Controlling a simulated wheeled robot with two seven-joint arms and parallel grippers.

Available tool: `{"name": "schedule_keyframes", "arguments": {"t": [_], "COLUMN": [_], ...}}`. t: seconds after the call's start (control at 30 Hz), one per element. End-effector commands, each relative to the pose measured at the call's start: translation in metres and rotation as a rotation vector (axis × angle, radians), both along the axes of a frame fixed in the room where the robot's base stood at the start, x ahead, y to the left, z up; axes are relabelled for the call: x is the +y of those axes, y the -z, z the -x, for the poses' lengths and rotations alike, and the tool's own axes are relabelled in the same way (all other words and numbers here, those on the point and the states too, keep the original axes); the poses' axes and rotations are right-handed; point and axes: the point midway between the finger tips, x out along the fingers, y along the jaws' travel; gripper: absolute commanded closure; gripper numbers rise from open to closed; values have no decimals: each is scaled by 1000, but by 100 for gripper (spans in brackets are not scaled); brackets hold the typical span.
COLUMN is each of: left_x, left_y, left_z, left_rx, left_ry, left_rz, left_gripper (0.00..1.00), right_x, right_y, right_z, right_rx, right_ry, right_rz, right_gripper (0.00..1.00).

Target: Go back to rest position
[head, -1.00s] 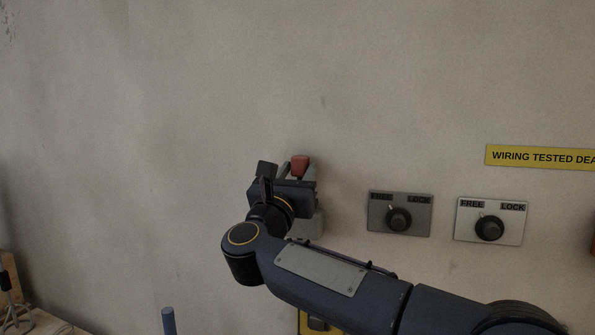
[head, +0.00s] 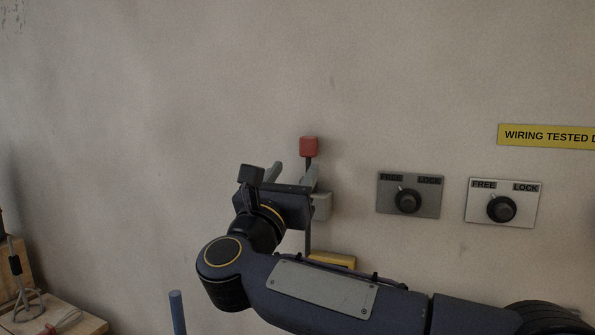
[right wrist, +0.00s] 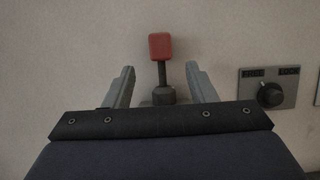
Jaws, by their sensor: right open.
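My right gripper (head: 296,174) is in front of the wall, open and empty. Its two grey fingers also show in the right wrist view (right wrist: 163,82), spread apart with bare wall and a lever between and beyond them. The lever has a red handle (head: 308,147) on a dark stem, pointing up, and a grey housing (head: 322,206) on the wall. The red handle (right wrist: 160,46) stands beyond the fingertips in the right wrist view, not gripped. My right forearm hides part of the lever's lower mount. My left gripper is not in view.
Two FREE/LOCK knob plates, one grey (head: 409,194) and one white (head: 502,201), are on the wall to the right. A yellow sign (head: 545,137) is above them. A yellow plate (head: 332,261) is partly behind my arm. A wooden surface (head: 60,317) is at lower left.

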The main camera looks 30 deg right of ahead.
Motion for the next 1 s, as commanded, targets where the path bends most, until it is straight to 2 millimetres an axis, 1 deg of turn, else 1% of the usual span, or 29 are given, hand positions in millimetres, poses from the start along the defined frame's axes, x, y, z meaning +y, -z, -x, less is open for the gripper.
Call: {"name": "schedule_keyframes", "arguments": {"t": [0.47, 0.57, 0.67, 0.77, 0.8, 0.87, 0.9, 0.97, 1.0], "left_x": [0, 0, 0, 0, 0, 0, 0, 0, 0], "left_y": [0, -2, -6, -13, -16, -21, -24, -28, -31], "left_z": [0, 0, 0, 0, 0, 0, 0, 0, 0], "left_rx": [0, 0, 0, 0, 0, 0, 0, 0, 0], "left_ry": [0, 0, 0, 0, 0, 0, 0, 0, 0], "left_rz": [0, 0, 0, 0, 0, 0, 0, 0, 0], "left_gripper": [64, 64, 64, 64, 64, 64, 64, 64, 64], "right_x": [0, 0, 3, 11, 16, 25, 31, 41, 46], "right_y": [0, -3, -11, -17, -15, -8, 1, 18, 33], "right_z": [1, 1, -2, -4, -4, -2, 0, 5, 10], "right_rx": [-1, 17, 85, 213, 276, 375, 442, 540, 607], "right_ry": [0, -11, -52, -117, -144, -185, -210, -250, -276], "right_rz": [1, 33, 157, 384, 497, 674, 793, 973, 1093], "right_gripper": [49, 49, 49, 49, 49, 49, 49, 49, 49]}}
